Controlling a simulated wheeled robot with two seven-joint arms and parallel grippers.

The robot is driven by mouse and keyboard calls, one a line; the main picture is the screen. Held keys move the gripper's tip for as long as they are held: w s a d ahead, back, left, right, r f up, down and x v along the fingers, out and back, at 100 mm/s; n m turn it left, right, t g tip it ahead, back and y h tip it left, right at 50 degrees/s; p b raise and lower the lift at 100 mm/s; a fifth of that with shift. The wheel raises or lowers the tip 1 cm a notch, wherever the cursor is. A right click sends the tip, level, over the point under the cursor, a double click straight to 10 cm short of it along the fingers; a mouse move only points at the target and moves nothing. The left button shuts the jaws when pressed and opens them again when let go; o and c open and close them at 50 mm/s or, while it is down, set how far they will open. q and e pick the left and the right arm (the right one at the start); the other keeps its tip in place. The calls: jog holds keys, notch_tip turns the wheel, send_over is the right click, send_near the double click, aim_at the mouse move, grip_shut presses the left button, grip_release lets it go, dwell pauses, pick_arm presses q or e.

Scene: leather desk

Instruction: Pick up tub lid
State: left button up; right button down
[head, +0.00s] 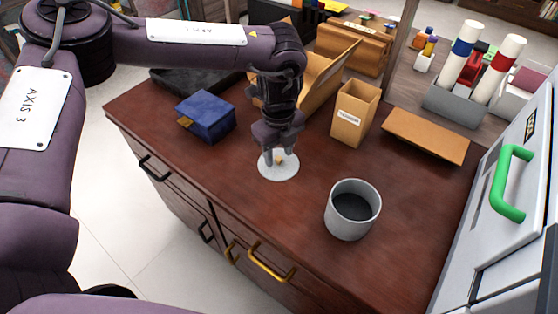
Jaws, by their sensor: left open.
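The tub lid (283,174) is a white disc with a small tan knob at its centre, lying flat on the brown desk. My left gripper (280,157) points down over the lid, its fingers open on either side of the knob. Whether the fingers touch the knob or lid I cannot tell. The grey tub (352,212) stands upright and uncovered to the right and nearer, with dark contents inside. My right gripper does not show.
A blue box (206,118) sits left of the gripper. A tan labelled container (354,113) and a flat tan box (425,136) stand behind the tub. A white cabinet with a green handle (509,184) borders the right. The desk's front edge has drawer handles (270,265).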

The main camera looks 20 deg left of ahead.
pick_arm(q)
jog(key=shift+f, duration=0.6)
grip_shut()
jog(key=shift+r, duration=0.15)
